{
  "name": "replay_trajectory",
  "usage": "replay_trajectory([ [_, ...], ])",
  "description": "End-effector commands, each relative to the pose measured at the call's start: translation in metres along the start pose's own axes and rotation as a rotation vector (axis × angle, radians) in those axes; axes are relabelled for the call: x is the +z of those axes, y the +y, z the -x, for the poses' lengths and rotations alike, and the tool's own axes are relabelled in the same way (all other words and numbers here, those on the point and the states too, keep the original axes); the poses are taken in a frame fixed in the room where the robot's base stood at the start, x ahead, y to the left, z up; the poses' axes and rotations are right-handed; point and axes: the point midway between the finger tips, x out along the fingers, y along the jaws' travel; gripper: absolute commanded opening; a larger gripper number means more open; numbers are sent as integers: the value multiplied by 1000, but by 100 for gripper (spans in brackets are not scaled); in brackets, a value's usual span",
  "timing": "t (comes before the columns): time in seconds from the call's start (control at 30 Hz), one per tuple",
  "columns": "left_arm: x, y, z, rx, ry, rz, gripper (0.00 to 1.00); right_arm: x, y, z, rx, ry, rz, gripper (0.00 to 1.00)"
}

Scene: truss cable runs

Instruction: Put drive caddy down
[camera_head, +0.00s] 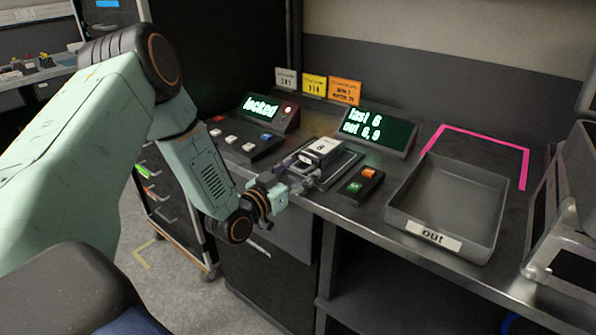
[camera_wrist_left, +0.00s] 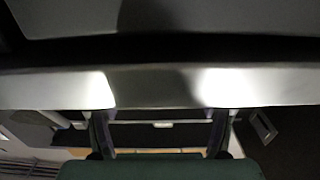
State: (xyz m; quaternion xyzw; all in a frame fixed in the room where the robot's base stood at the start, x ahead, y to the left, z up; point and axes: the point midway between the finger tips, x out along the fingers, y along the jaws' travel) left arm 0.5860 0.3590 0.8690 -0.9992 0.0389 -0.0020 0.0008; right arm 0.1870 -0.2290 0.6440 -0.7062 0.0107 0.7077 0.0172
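The drive caddy appears to be the small white-topped box marked 8 (camera_head: 322,147), sitting on a dark, shallow tray-like dock (camera_head: 345,165) on the bench. My left gripper (camera_head: 303,179) is low at the bench's front edge, just in front and to the left of the caddy. In the left wrist view its two fingers (camera_wrist_left: 160,118) stand well apart with nothing held between them. No caddy can be made out in that view. The exact gap between fingertips and caddy cannot be told. My right gripper is not in view.
A grey bin labelled "out" (camera_head: 450,208) stands to the right. A two-button box (camera_head: 361,187) sits beside the dock. Screens read "locked" (camera_head: 262,108) and "last 8" (camera_head: 375,127). A pink outline (camera_head: 480,143) marks bench behind the bin. The bench's front edge (camera_wrist_left: 160,88) crosses the wrist view.

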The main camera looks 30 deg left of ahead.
Motion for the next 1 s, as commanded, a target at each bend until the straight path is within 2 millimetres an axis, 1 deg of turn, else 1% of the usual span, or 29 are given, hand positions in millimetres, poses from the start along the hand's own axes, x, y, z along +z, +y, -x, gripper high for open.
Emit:
replay_trajectory([
  [0.23, 0, 0, 0, 0, -1, 0, 71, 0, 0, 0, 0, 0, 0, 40],
  [0.37, -4, 0, 2, -1, -2, 1, 71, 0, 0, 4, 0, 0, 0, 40],
  [0.47, -3, -1, 18, -3, -5, 4, 71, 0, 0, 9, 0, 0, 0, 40],
  [0.8, -4, -1, 84, -5, -4, 5, 71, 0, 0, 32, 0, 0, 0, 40],
  [1.0, -4, -1, 111, -2, -3, 2, 71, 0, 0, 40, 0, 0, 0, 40],
])
